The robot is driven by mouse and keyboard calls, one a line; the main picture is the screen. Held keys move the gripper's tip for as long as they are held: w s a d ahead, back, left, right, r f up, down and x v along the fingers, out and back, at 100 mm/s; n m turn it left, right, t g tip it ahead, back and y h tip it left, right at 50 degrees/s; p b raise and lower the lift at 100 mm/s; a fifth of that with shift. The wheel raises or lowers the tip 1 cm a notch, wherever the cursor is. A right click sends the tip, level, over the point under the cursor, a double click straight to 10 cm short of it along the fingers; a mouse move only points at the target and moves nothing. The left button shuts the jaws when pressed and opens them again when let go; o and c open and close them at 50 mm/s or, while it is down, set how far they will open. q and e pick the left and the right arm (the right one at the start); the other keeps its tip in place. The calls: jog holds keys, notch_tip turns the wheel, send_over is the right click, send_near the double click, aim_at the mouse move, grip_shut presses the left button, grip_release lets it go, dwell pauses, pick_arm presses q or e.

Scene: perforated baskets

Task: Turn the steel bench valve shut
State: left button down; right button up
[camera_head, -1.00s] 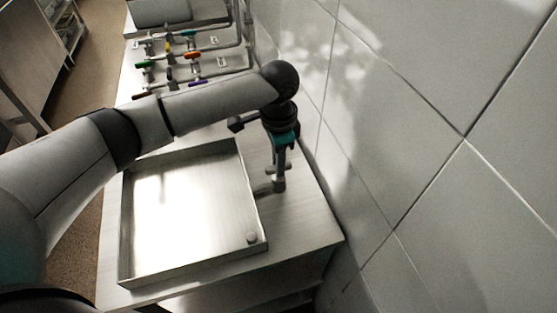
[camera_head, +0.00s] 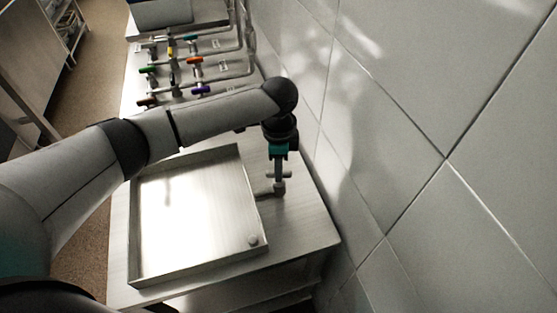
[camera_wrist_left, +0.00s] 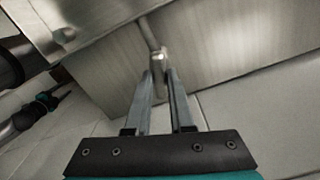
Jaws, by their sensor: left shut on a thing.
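The steel bench valve (camera_head: 279,189) stands on the bench to the right of the tray, close to the tiled wall. My left gripper (camera_head: 279,181) points down at it from above. In the left wrist view, the two fingers of my left gripper (camera_wrist_left: 161,75) are shut on the steel valve's lever (camera_wrist_left: 157,58). A thin rod runs from it toward the steel surface. The valve's body is mostly hidden by the gripper in the head view. A dark and teal gripper, seemingly my right one (camera_wrist_left: 52,98), shows small at the left of the wrist view; its jaw opening is unclear.
A shallow steel tray (camera_head: 136,222) lies on the bench (camera_head: 305,225) left of the valve. Behind my arm are pipes with several coloured valve handles, one orange (camera_head: 195,60). The tiled wall (camera_head: 385,165) bounds the right side closely.

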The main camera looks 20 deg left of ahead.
pick_arm(q)
jog(key=m+p, duration=0.2)
jog(key=m, duration=0.1)
jog(key=shift+r, duration=0.15)
jog(key=m+p, duration=0.1)
jog(key=m, duration=0.2)
jog(key=shift+m, duration=0.3)
jog(key=m+p, duration=0.1)
jog(key=m, duration=0.2)
jog(key=shift+m, duration=0.3)
jog(key=m, duration=0.4)
jog(key=c, duration=0.8)
grip_release()
notch_tip(320, 180, up, 15)
jog(key=shift+p, duration=0.4)
